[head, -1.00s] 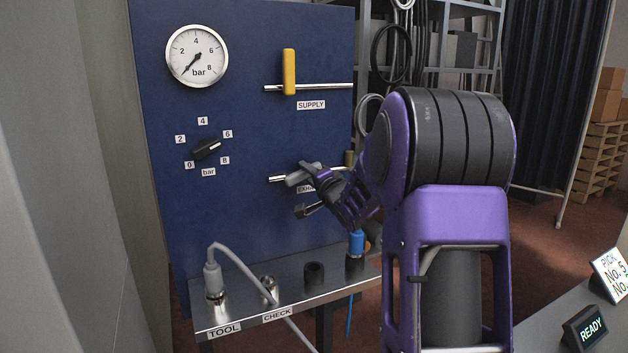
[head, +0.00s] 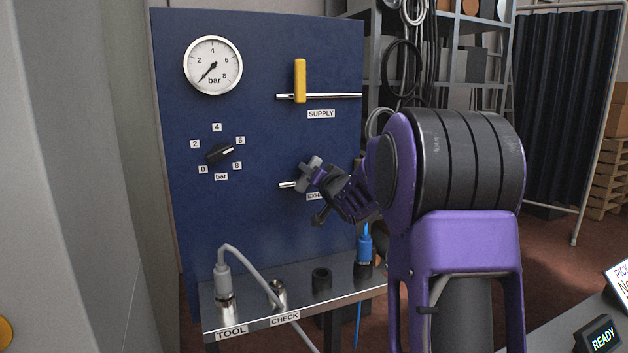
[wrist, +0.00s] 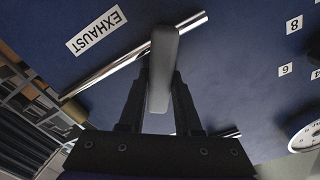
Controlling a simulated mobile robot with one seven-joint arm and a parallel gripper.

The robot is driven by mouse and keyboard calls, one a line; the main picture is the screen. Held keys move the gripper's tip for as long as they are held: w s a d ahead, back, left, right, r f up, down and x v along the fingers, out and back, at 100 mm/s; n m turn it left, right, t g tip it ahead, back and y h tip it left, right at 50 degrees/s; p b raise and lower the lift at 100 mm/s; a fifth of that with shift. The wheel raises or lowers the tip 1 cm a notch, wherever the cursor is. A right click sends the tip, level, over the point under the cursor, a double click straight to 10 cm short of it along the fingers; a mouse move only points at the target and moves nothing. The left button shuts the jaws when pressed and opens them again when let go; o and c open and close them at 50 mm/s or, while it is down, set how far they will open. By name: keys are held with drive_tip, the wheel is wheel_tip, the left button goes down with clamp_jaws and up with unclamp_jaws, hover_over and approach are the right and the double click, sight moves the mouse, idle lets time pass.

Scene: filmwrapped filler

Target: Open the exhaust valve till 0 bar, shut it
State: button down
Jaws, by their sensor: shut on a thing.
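The grey exhaust valve lever (head: 311,171) sits on a horizontal pipe on the blue panel, above a partly hidden EXHAUST label (head: 315,196). My gripper (head: 317,180) is shut on this lever. In the wrist view the lever (wrist: 163,65) stands between my two fingers (wrist: 160,88), slanted across the shiny pipe (wrist: 112,70). In the head view it leans steeply up to the right. The pressure gauge (head: 213,65) has its needle at the low end, at about 0 bar.
A yellow supply lever (head: 300,80) stands across its pipe above. A black selector knob (head: 220,153) is on the left of the panel. Below is a metal shelf (head: 300,301) with a grey hose plug (head: 223,277), a black socket (head: 321,279) and a blue connector (head: 364,245).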

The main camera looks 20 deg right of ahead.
drive_tip(key=n+b, duration=0.1)
drive_tip(key=a+n+b, duration=0.1)
drive_tip(key=n, duration=0.1)
drive_tip(key=shift+a+r+n, duration=0.2)
drive_tip(key=shift+r+n, duration=0.1)
drive_tip(key=shift+a+r+n+b, duration=0.1)
drive_tip(key=shift+a+n+b, duration=0.25)
drive_tip(key=shift+n, duration=0.45)
drive_tip(key=shift+a+r+n+b, duration=0.1)
drive_tip(key=shift+a+n+b, duration=0.2)
drive_tip(key=shift+n, duration=0.5)
drive_tip(key=c, duration=0.6)
unclamp_jaws()
drive_tip(key=shift+f, duration=0.1)
